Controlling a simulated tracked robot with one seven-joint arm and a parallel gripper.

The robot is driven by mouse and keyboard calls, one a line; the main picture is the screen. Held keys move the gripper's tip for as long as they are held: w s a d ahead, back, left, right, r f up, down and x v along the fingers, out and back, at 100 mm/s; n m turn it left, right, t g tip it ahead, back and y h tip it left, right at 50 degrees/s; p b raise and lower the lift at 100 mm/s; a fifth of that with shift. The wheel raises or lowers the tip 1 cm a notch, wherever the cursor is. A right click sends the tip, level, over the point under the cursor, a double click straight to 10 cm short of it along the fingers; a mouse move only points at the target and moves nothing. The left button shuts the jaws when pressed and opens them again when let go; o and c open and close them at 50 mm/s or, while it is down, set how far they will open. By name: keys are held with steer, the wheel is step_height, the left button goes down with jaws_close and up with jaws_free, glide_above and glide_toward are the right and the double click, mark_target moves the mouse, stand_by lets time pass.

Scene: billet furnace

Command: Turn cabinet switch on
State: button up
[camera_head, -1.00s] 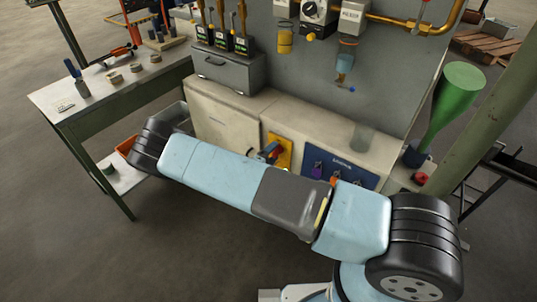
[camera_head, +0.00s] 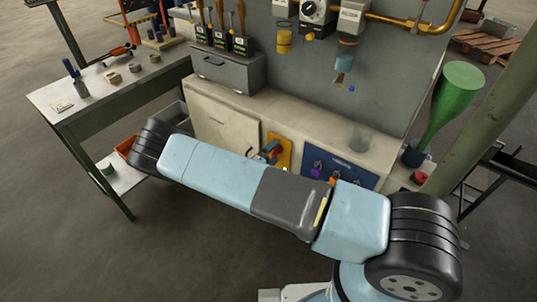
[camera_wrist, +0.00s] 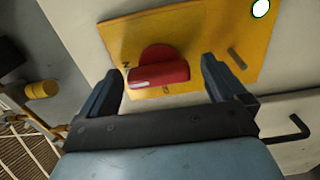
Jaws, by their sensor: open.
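The cabinet switch is a red rotary knob (camera_wrist: 160,74) on a yellow plate (camera_wrist: 205,32). In the wrist view its grip bar lies nearly level across the picture, slightly tilted. A green lamp (camera_wrist: 261,8) shows lit at the plate's upper right corner. My gripper (camera_wrist: 163,70) is open, one finger to each side of the knob. I cannot tell whether either finger touches it. In the head view the yellow plate (camera_head: 285,153) is on the cabinet front, partly hidden by my arm, with my gripper (camera_head: 268,152) in front of it.
A blue panel (camera_head: 345,170) with knobs sits right of the plate. A hooked dark handle (camera_wrist: 290,132) is close by on the right in the wrist view. A green workbench (camera_head: 100,90) stands left; a green funnel (camera_head: 455,95) stands right.

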steer(key=v, duration=1.3)
steer(key=shift+s+a, duration=0.25)
steer(key=s+d+r+m+g+y, duration=0.1)
steer(key=d+r+m+g, duration=0.35)
steer(key=r, duration=0.65)
steer(key=d+r+m+g+y, duration=0.1)
steer(key=d+r+m+g, duration=0.1)
steer(key=d+r+g, duration=0.65)
steer(key=s+d+r+m+g+y, duration=0.1)
steer(key=d+r+m, duration=0.25)
steer(key=r, duration=1.05)
steer(key=s+d+r+t+y, duration=0.2)
steer(key=s+d+r+y, duration=0.2)
steer(key=s+r, duration=0.6)
steer(key=s+d+r+t+y, duration=0.3)
steer(key=s+d+r, duration=0.4)
steer(key=s+r, duration=0.4)
steer(key=shift+s+r+y, duration=0.2)
steer(key=shift+r+y, duration=0.3)
steer(key=shift+c, duration=0.3)
